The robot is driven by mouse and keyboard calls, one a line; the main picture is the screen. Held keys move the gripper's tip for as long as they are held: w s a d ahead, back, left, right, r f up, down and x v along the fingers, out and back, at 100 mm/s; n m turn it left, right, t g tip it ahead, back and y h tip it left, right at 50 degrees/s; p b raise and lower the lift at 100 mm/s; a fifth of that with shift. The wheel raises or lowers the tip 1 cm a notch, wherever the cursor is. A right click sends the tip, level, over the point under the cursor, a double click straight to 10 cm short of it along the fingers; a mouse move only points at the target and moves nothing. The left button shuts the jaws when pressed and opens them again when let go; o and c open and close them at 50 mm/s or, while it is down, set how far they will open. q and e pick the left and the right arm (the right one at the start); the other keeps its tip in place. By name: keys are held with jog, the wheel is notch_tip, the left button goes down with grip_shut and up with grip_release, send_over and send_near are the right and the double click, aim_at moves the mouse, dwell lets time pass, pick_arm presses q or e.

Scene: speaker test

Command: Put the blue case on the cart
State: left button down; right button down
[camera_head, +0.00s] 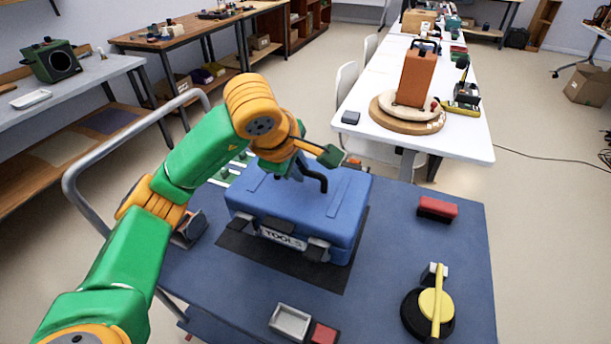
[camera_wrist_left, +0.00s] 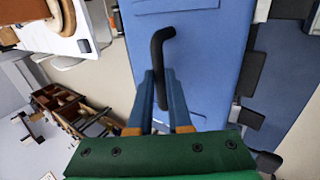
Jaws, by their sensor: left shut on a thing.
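The blue case (camera_head: 312,206), a toolbox with a "TOOLS" label and dark latches, sits upright over a black mat (camera_head: 262,262) on the cart's blue top (camera_head: 400,240). I see no clear gap under it. My left gripper (camera_head: 305,176) is above the case, its fingers shut on the case's black handle. In the left wrist view, the fingers (camera_wrist_left: 161,85) close around the bent black handle (camera_wrist_left: 158,62), with the blue lid (camera_wrist_left: 205,65) behind. My arm hides part of the case's far left side. My right gripper is not in view.
On the cart are a red block (camera_head: 437,208), a yellow-and-black round tool (camera_head: 430,305), a small grey tray (camera_head: 290,321) and a grey rail (camera_head: 75,185) at left. A white table (camera_head: 470,140) with an orange case (camera_head: 415,75) stands behind. The cart's right middle is clear.

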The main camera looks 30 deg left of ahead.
aim_at(291, 180)
pick_arm(q)
jog(key=w+f, duration=0.1)
jog(key=w+a+f, duration=0.1)
jog(key=f, duration=0.1)
jog(key=w+a+f, duration=0.1)
jog(key=shift+a+f, duration=0.15)
jog(key=shift+a, duration=0.1)
jog(key=shift+f+p, duration=0.45)
jog(key=shift+f, duration=1.1)
jog(key=c, duration=0.9)
grip_release()
jog(key=shift+s+f, duration=0.1)
jog(key=shift+c, duration=0.2)
jog(key=shift+o, duration=0.5)
jog(key=shift+s, duration=0.1)
jog(key=v, duration=1.2)
